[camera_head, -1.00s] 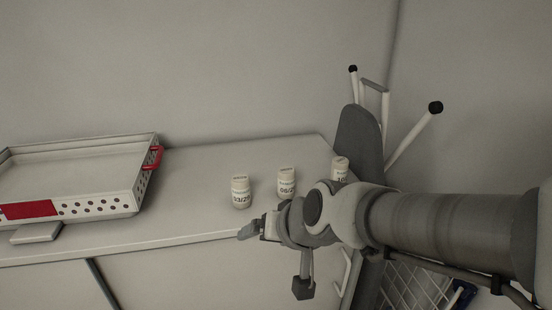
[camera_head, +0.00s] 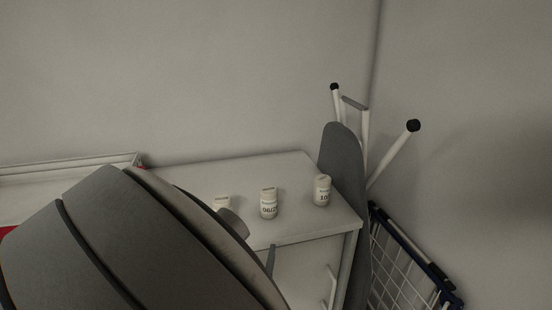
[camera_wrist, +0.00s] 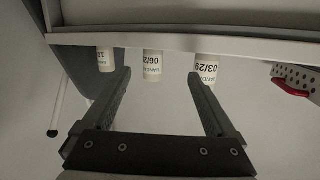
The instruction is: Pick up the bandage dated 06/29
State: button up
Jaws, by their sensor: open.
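Three small white bottles stand upright in a row on the white cabinet top. The middle one, with a label starting 06/2 (camera_head: 269,203), is the bandage bottle; its last digit is unclear. It also shows in the wrist view (camera_wrist: 153,66). The right bottle (camera_head: 322,190) has a label starting 10 and appears at left in the wrist view (camera_wrist: 105,60). The left bottle (camera_head: 222,202) is partly hidden by my arm; its label reads 03/29 in the wrist view (camera_wrist: 206,70). My gripper (camera_wrist: 160,78) is open and empty, with the middle bottle seen between its fingers, apart from them.
A grey ironing board (camera_head: 342,150) with white legs leans beside the cabinet's right end. A blue-edged wire rack (camera_head: 400,265) stands at right. The back wall is close behind the bottles.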

notch_tip(320, 180, up, 2)
jog(key=t, duration=0.2)
jog(key=b, duration=0.5)
send_near(267, 204)
jog(key=shift+h, duration=0.3)
jog(key=w, duration=0.6)
jog(key=shift+w+r, duration=0.15)
jog(key=shift+w, duration=0.4)
jog(key=w+b, duration=0.1)
jog(key=w+d, duration=0.1)
jog(key=w+b, duration=0.1)
jog(key=w, duration=0.1)
jog(key=shift+w+d+f+b, duration=0.1)
jog(key=shift+d+f+b, duration=0.1)
jog(key=shift+f+b, duration=0.15)
jog(key=shift+w+r, duration=0.15)
jog(key=shift+w, duration=0.25)
jog(key=c, duration=1.4)
